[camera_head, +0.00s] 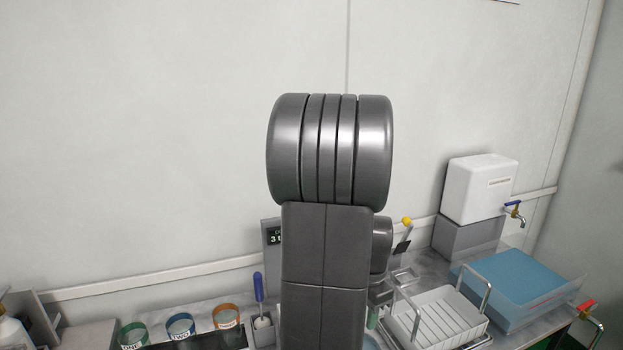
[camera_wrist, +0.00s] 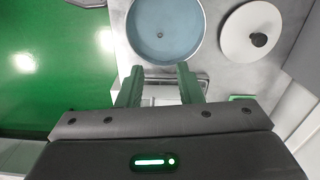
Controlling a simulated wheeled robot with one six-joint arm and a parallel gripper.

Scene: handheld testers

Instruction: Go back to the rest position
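My gripper (camera_wrist: 157,76) shows in the wrist view with its two fingers apart and nothing seen between them. It is above the counter's edge, just below a round blue basin (camera_wrist: 165,34) in that picture. A pale tray-like thing shows partly behind the fingers. In the head view my own arm fills the middle and hides part of the counter, and the gripper does not show there.
A white lid with a black knob (camera_wrist: 258,39) lies right of the basin. Green floor (camera_wrist: 50,70) is at the left. The head view shows a white dish rack (camera_head: 440,318), a blue-topped bin (camera_head: 515,287), a white tank (camera_head: 478,188) and coloured rings (camera_head: 226,317).

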